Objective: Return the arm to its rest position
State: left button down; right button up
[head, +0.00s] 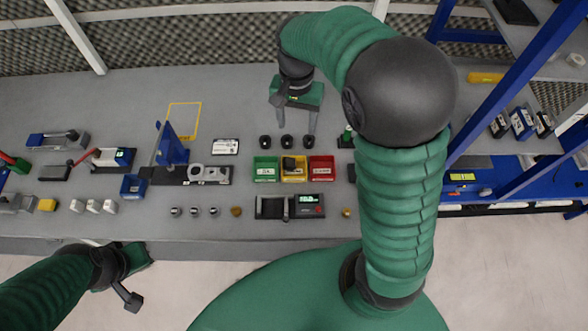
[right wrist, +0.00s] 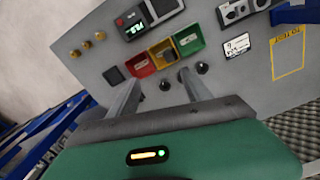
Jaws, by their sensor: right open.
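My right arm (head: 395,200) rises from my green body and bends over the grey bench at the back. My right gripper (head: 297,126) is open and empty, its two fingers parallel above the bench behind the three small bins. In the right wrist view the open gripper (right wrist: 158,78) has nothing between its fingers. My left arm (head: 45,290) comes in at the lower left, in front of the bench. Its gripper (head: 135,258) is small and turned, so its finger state is unclear.
Green (head: 265,176), yellow (head: 293,178) and red (head: 321,176) bins stand mid-bench; the yellow one holds a dark object. Black round parts (head: 287,141) sit behind them. A device with a display (head: 308,200) lies in front. Blue shelf posts (head: 515,75) rise at right.

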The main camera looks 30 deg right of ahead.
dwell(0.4)
jog(key=s+a+f+n+t, duration=0.2)
jog(key=s+a+f+n, duration=0.5)
jog(key=s+n, duration=0.2)
jog(key=shift+s+a+t, duration=0.15)
jog(key=shift+s+t, duration=0.1)
jog(key=shift+t, duration=0.05)
jog(key=shift+r, duration=0.1)
dwell(1.1)
